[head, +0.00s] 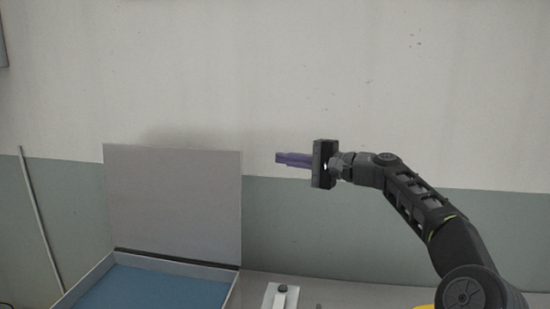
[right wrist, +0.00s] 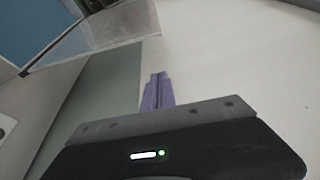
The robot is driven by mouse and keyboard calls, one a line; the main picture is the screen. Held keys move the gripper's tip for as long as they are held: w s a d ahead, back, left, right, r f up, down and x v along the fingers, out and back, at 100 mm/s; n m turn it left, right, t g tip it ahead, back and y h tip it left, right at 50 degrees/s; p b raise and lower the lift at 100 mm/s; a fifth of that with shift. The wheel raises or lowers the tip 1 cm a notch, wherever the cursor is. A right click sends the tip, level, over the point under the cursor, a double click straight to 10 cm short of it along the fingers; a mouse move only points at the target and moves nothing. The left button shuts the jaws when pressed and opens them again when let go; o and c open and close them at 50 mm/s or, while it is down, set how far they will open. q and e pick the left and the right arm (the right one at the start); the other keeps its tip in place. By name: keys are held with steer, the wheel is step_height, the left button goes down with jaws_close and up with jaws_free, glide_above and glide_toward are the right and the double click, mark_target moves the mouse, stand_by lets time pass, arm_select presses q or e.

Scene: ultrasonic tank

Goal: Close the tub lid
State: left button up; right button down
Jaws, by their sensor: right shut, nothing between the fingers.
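The tub (head: 235,291) stands at the lower left in the head view, with a blue inside. Its grey lid (head: 172,200) stands upright, open, at the tub's back edge. My right gripper (head: 279,159) is shut and empty, with purple fingers pointing left. In the head view it appears to the right of the lid's right edge, near the height of the lid's top, and apart from it. The fingers also show in the right wrist view (right wrist: 157,92), with part of the blue tub inside (right wrist: 45,25) at the upper left. My left gripper is not in view.
A small white block with a dark knob (head: 282,290) sits on the table right of the tub. A yellow thing (head: 424,307) shows at the bottom edge. A thin pole (head: 40,220) leans against the wall at left. The space between gripper and lid looks clear.

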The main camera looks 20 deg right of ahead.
steer(key=w+a+p, duration=0.3)
steer(key=w+a, duration=0.1)
steer(key=a, duration=0.3)
steer(key=shift+a, duration=0.4)
stand_by(0.3)
